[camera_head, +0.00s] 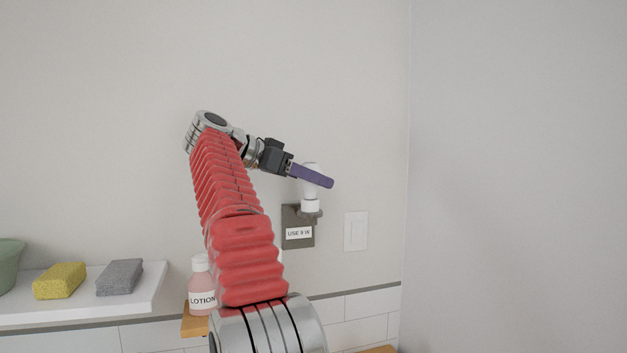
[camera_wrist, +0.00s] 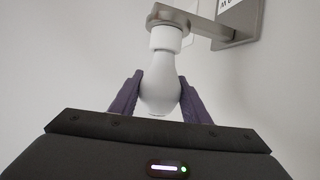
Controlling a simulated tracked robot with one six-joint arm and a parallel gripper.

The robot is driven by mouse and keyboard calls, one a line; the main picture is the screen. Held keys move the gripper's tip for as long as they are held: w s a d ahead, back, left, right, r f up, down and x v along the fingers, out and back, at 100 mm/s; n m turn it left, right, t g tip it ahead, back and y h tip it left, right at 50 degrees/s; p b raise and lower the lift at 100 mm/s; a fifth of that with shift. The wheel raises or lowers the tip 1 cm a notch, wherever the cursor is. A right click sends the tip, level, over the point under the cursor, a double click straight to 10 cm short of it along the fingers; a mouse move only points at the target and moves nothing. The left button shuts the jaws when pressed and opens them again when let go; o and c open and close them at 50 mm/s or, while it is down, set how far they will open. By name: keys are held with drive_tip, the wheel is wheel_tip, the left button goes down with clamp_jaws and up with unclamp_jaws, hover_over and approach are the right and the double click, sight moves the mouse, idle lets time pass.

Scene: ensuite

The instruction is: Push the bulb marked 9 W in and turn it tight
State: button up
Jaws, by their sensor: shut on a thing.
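A white bulb (camera_wrist: 160,88) stands between the two purple fingers of my gripper (camera_wrist: 159,95) in the wrist view, and the gripper is shut on it. In the head view my gripper (camera_head: 313,176) reaches in from the left and its finger covers part of the bulb (camera_head: 311,189). The bulb's neck meets a white socket (camera_wrist: 166,38) on a grey wall bracket (camera_wrist: 215,36). In the head view the bulb is upright above the wall fixture (camera_head: 298,230), whose label reads "USE 9 W". No marking on the bulb is readable. How far it sits in the socket cannot be told.
A light switch plate (camera_head: 356,231) is on the wall right of the fixture. A pink lotion bottle (camera_head: 203,290) stands below left on a wooden ledge. A white shelf (camera_head: 140,292) holds a yellow sponge (camera_head: 60,281), a grey sponge (camera_head: 120,277) and a green bowl (camera_head: 8,265).

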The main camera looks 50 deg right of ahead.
drive_tip(key=shift+f+m+g+y, duration=0.25)
drive_tip(key=shift+m+g+y, duration=0.05)
drive_tip(key=shift+g, duration=0.1)
drive_tip(key=o, duration=1.2)
drive_tip(key=shift+r, duration=0.15)
drive_tip(key=shift+r+t, duration=0.15)
drive_tip(key=shift+t, duration=0.15)
drive_tip(key=shift+n+t+h, duration=0.5)
drive_tip(key=shift+n+t, duration=0.9)
drive_tip(key=shift+n+t, duration=0.6)
drive_tip(key=shift+t, duration=0.1)
drive_tip(key=shift+w+n+t+y, duration=0.15)
drive_tip(key=shift+n+t+y, duration=0.25)
drive_tip(key=shift+n+t, duration=1.55)
drive_tip(key=shift+w+a+n+t+y, duration=0.1)
drive_tip(key=shift+n+t+y, duration=0.9)
drive_tip(key=shift+n+t, duration=0.7)
